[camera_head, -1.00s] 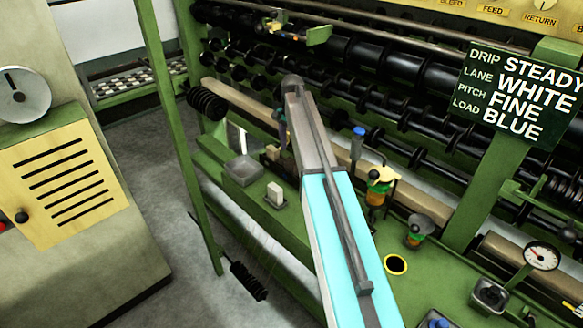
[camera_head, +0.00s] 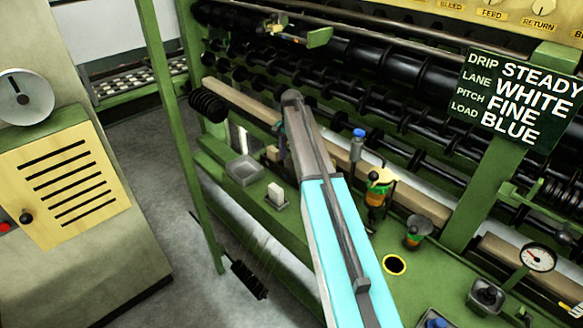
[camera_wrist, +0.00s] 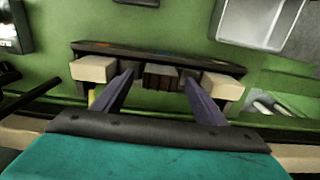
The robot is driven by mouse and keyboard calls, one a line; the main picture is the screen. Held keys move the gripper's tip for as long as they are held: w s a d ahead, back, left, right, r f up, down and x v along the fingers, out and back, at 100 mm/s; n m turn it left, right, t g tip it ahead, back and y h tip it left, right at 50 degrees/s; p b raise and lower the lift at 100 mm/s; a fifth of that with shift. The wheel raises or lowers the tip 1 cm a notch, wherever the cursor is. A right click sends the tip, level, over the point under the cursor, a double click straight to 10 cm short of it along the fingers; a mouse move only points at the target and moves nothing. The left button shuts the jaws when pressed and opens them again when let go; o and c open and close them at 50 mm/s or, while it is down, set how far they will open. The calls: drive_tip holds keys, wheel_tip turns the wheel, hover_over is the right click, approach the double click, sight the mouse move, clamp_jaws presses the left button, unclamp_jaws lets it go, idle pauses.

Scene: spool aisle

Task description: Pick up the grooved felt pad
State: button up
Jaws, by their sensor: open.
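In the wrist view, a small dark grey block with grooves across its face, which looks like the grooved felt pad (camera_wrist: 160,78), sits at the middle of a dark bar-shaped holder (camera_wrist: 150,51). A cream block stands at each end, on the left (camera_wrist: 93,69) and on the right (camera_wrist: 222,86). My gripper (camera_wrist: 159,75) is open, its two dark fingers pointing at the holder, one on each side of the pad. I cannot tell whether they touch it. In the head view my arm hides the pad and most of the gripper; one tan block (camera_head: 272,153) shows beside the arm.
The green bench carries a grey tray (camera_head: 244,170), a white block in a small tray (camera_head: 276,196), a blue-capped bottle (camera_head: 357,144) and a yellow-topped orange container (camera_head: 376,185). Black rollers run behind. A green post (camera_head: 180,130) stands at left.

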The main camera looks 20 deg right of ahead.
drive_tip(key=shift+f, duration=0.95)
drive_tip(key=c, duration=1.1)
